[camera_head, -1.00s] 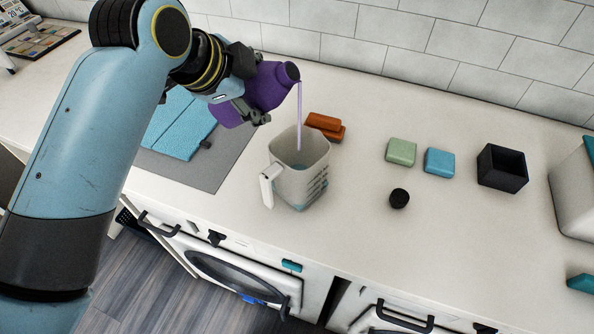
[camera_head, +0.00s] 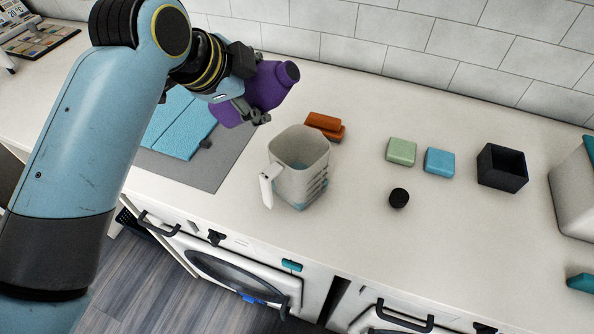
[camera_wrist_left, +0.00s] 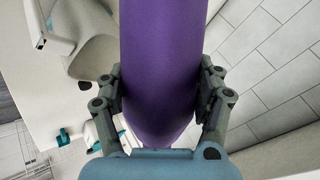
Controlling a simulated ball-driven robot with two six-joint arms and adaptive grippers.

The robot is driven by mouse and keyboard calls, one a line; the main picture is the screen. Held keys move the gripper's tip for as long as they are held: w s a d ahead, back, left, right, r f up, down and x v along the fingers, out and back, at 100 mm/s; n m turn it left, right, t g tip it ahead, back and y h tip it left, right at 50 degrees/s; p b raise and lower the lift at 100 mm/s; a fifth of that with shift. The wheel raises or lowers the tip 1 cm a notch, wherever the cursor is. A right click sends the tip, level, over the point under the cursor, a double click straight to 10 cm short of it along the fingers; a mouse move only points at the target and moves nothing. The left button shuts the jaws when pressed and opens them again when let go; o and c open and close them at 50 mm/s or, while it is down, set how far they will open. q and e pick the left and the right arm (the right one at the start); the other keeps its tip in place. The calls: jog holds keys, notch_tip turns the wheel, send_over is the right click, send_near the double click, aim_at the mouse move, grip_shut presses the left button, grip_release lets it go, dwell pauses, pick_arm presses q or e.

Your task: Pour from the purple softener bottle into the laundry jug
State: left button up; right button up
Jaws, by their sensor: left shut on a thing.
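The purple softener bottle (camera_head: 267,86) is held tilted above the counter, its dark neck pointing up and right. My left gripper (camera_head: 254,104) is shut around the bottle's body; in the left wrist view the bottle (camera_wrist_left: 163,65) sits between both fingers. The laundry jug (camera_head: 301,167), pale grey with a white handle, stands upright on the counter, below and to the right of the bottle's neck. The bottle and jug are apart, and no stream shows between them. The liquid level in the jug is hard to tell. My right gripper is not in view.
Orange-brown blocks (camera_head: 325,125) lie just behind the jug. A green block (camera_head: 401,152), a blue block (camera_head: 439,162), a black cap (camera_head: 399,198) and a black open box (camera_head: 502,168) stand to the right. A blue towel (camera_head: 184,128) lies on a grey mat.

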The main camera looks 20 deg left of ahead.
pick_arm(q)
jog(key=shift+a+f+y+p, duration=0.1)
jog(key=shift+y+p, duration=0.2)
jog(key=shift+p, duration=0.2)
dwell(1.1)
jog(key=shift+r+h+p, duration=0.4)
jog(key=shift+r+p, duration=0.15)
jog(key=shift+r, duration=0.05)
jog(key=shift+d+r+n+h, duration=0.4)
jog(key=shift+r+h, duration=0.1)
jog(key=shift+h, duration=0.3)
jog(key=shift+d, duration=0.1)
